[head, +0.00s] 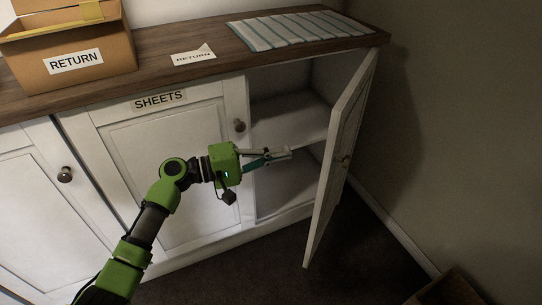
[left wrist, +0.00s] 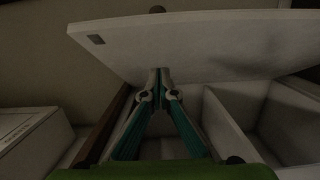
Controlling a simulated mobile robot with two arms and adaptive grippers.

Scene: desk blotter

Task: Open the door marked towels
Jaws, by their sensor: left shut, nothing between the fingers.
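The right-hand cabinet door (head: 345,160) stands wide open, swung out to the right; no towels label is readable on it. Its round knob (head: 346,158) shows near the middle of the door. Behind it the cupboard interior (head: 285,115) is bare, with one shelf. My left gripper (head: 288,153) is shut and empty, in front of the opening, pointing right toward the door's inner side. In the left wrist view the closed fingertips (left wrist: 160,82) are close to a white panel (left wrist: 220,45); I cannot tell whether they touch it. My right gripper is not in view.
The SHEETS door (head: 165,155) is closed, with a knob (head: 239,125), beside the opening. Another closed door (head: 35,215) is at left. A wall stands at right.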

